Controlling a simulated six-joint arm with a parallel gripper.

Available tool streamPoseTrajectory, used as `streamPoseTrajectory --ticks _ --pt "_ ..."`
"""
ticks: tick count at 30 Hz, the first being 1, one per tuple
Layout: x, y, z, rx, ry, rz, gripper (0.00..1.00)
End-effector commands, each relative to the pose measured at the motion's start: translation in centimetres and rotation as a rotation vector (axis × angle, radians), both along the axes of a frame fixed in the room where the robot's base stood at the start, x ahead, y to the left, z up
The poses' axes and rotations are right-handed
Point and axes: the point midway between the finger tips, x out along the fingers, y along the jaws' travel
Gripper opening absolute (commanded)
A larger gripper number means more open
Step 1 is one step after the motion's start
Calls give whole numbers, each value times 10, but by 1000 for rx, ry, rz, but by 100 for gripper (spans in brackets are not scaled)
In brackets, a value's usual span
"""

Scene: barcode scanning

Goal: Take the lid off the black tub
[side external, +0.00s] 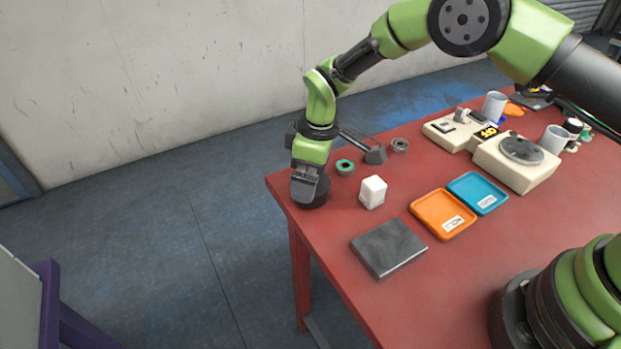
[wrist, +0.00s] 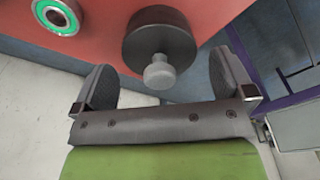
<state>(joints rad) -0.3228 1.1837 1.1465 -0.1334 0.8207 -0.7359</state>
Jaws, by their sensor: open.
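The black tub (wrist: 160,40) stands near the table's far left corner. A lid with a grey round knob (wrist: 159,72) is on top of it. In the side external view the tub (side external: 316,194) shows only partly, behind my gripper (side external: 305,186). In the wrist view my gripper (wrist: 163,88) is open, with one finger on each side of the knob and visible gaps on both sides. Nothing is held. I cannot tell the exact height of the fingertips against the knob.
A green-ringed bearing (side external: 345,167), a white block (side external: 372,191) and a dark grey plate (side external: 388,247) are nearby on the red table (side external: 330,235). An orange tray (side external: 442,214) and a blue tray (side external: 477,193) lie further right. The table edge is close to the tub.

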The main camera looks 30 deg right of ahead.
Motion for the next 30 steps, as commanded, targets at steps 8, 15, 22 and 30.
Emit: streamPoseTrajectory --ticks 8,15,22,30 --pt "1 1 -7 0 -3 -1 100" --pt "1 0 -7 -1 -2 -1 55" --pt "1 0 -7 -1 -2 -1 54" --pt "2 1 10 2 -4 -1 54"
